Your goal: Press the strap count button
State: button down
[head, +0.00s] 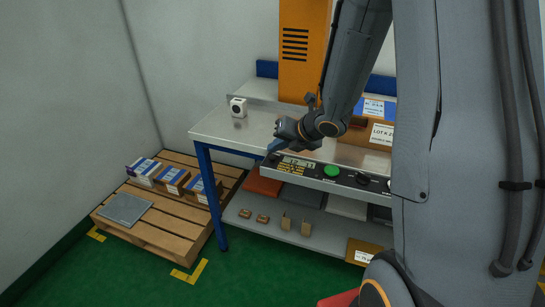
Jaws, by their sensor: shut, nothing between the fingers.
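The labels are too small to read, so I cannot tell which control is the strap count button. My gripper (269,150) is shut and empty at the panel's left end, just left of the display. I cannot tell whether its tips touch the panel. My wrist and arm hide part of the tabletop behind it.
A lower shelf (255,222) holds small parts. A wooden pallet (165,232) with boxes stands left.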

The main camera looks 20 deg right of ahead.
aim_at(276, 162)
jog(key=shift+f+b, duration=0.35)
jog(key=shift+f, duration=0.05)
jog(key=shift+f+b, duration=0.55)
dwell(0.8)
jog(key=shift+r, duration=0.2)
jog(key=shift+r+p, duration=0.75)
jog(key=shift+r, duration=0.05)
jog(key=shift+r, duration=0.15)
notch_tip(276, 162, up, 5)
jog(key=p, duration=0.4)
dwell(0.7)
